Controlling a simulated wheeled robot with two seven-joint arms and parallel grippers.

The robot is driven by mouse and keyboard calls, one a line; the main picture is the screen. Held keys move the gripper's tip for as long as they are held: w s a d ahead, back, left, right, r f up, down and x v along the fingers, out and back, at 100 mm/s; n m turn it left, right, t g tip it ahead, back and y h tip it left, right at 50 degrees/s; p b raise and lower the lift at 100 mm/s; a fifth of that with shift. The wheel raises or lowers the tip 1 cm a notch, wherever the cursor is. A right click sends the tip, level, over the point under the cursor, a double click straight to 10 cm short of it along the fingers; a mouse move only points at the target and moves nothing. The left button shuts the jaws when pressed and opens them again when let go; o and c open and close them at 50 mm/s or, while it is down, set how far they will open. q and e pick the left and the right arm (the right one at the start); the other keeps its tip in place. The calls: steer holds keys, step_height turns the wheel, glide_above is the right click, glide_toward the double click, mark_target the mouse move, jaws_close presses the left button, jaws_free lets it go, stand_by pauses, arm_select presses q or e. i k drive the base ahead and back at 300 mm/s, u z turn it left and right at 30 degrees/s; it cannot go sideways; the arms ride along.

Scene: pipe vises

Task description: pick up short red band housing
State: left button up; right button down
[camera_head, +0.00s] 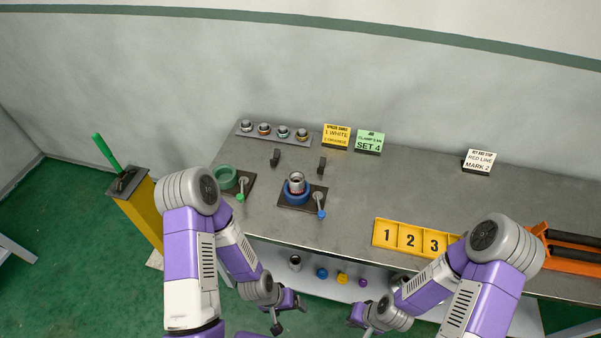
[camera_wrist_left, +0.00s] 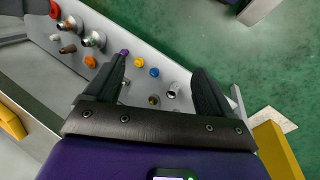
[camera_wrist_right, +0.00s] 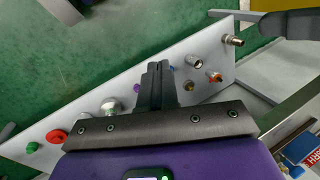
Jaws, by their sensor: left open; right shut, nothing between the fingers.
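A small metal housing with a reddish-orange band (camera_wrist_right: 214,76) lies on the lower shelf in the right wrist view, near a plain silver housing (camera_wrist_right: 196,60). I cannot tell for sure whether it is the short red band one. In the left wrist view, silver fittings (camera_wrist_left: 93,39) lie at the upper left of the shelf. My left gripper (camera_head: 288,315) is open and empty in front of the shelf; its spread fingers show in the left wrist view (camera_wrist_left: 162,68). My right gripper (camera_head: 357,316) is shut and empty, its fingers together in the right wrist view (camera_wrist_right: 157,66).
The lower shelf (camera_head: 385,297) also holds blue (camera_head: 322,273), yellow (camera_head: 342,279) and purple (camera_head: 363,283) caps. Above it, the bench carries a blue vise (camera_head: 297,195) with a housing in it, a green vise (camera_head: 224,177) and a numbered yellow tray (camera_head: 408,238).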

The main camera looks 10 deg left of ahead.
mark_target(295, 179)
steer(key=k, duration=1.25)
steer(key=u, duration=0.7)
steer(key=i, duration=1.65)
steer(key=z, duration=0.25)
